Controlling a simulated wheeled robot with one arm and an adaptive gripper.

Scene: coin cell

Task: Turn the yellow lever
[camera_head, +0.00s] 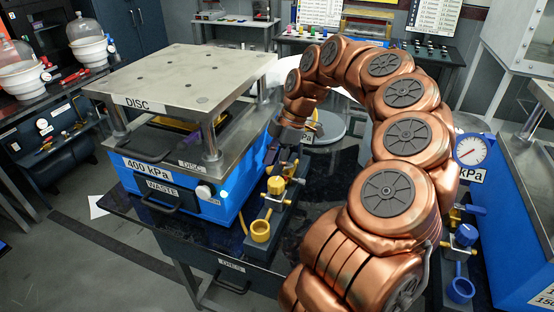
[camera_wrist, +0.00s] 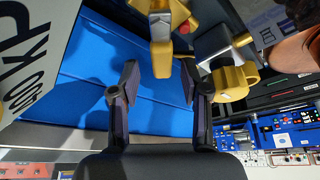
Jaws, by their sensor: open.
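The yellow valve assembly (camera_head: 276,186) stands on a dark base beside the blue 400 kPa press, with a yellow ring-shaped cup (camera_head: 260,232) at its near end. In the wrist view, the yellow lever (camera_wrist: 161,55) reaches down from the top, between and just beyond my fingertips. My gripper (camera_wrist: 159,78) is open, with one dark finger on each side of the lever's line and a gap on both sides. A yellow round part (camera_wrist: 232,82) lies right of the right finger. In the head view, my gripper (camera_head: 286,150) is just above the valve, partly hidden.
The blue press (camera_head: 225,198) with a metal top plate (camera_head: 190,75) stands close on the left. A similar blue valve (camera_head: 465,237) and a pressure gauge (camera_head: 473,150) are on the right, beyond my copper arm. A round grey base (camera_head: 325,128) sits behind the valve.

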